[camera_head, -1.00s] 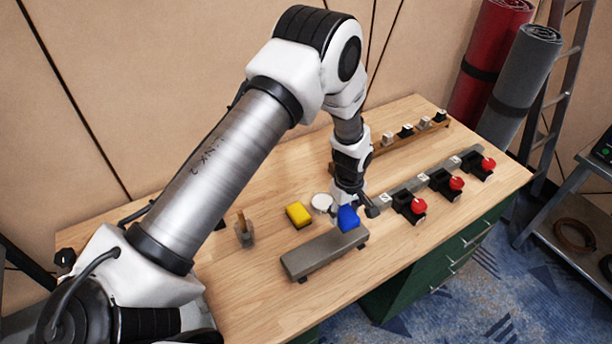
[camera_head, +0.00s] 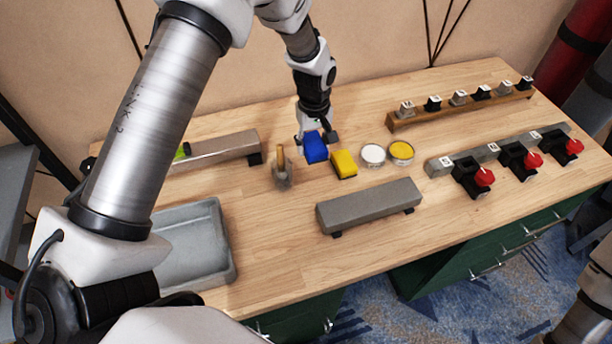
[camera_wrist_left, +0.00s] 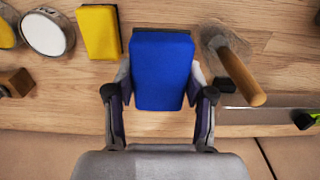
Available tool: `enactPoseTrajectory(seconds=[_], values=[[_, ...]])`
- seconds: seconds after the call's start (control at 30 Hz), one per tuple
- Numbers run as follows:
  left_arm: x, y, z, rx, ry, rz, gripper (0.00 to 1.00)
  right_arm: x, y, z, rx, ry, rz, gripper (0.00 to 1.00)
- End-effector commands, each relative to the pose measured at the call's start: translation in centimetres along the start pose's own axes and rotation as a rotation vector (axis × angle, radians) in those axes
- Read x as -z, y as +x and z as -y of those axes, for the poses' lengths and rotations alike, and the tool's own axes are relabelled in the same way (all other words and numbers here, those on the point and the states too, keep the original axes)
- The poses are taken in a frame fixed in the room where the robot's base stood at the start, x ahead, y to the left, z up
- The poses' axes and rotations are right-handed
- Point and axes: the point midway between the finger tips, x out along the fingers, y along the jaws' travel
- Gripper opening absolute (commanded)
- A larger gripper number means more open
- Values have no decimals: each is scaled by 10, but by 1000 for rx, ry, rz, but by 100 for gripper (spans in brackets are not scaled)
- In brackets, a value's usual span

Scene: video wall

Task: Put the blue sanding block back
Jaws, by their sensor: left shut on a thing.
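The blue sanding block (camera_head: 316,148) is in my left gripper (camera_head: 317,136), between the yellow block (camera_head: 344,163) and the wooden-handled tool (camera_head: 282,168). In the left wrist view the fingers of the left gripper (camera_wrist_left: 161,92) are shut on both sides of the blue block (camera_wrist_left: 162,70). It looks larger than the yellow block (camera_wrist_left: 98,32) there, so it seems to be above the table; the exact gap cannot be told. The tool's handle (camera_wrist_left: 242,77) is close to the right finger in that view. My right gripper is not in view.
The workbench (camera_head: 275,235) carries a grey bar (camera_head: 370,205) in front and a grey tray (camera_head: 192,245) at left. White (camera_head: 373,154) and yellow (camera_head: 401,151) discs sit right of the yellow block. Another bar (camera_head: 215,149) stands behind the tray. Red-knobbed devices (camera_head: 482,178) line the right.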

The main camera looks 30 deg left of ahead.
Motion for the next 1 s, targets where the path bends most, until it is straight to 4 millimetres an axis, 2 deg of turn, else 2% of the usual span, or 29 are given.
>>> enactPoseTrajectory(seconds=[0.1, 0.53, 0.63, 0.93, 0.97, 1.0], values=[[0, 13, 0, 2, 0, 2, 25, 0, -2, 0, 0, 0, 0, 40], [0, 92, 0, 2, -1, 2, 25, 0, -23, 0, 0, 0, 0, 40], [0, 100, 0, 1, -1, 1, 25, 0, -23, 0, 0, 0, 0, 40], [1, 104, -1, 0, -1, 1, 25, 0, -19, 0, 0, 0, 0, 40], [1, 103, -1, 0, -1, 0, 64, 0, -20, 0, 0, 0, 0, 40], [1, 102, -1, 0, -1, 0, 64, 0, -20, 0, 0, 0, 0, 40]])
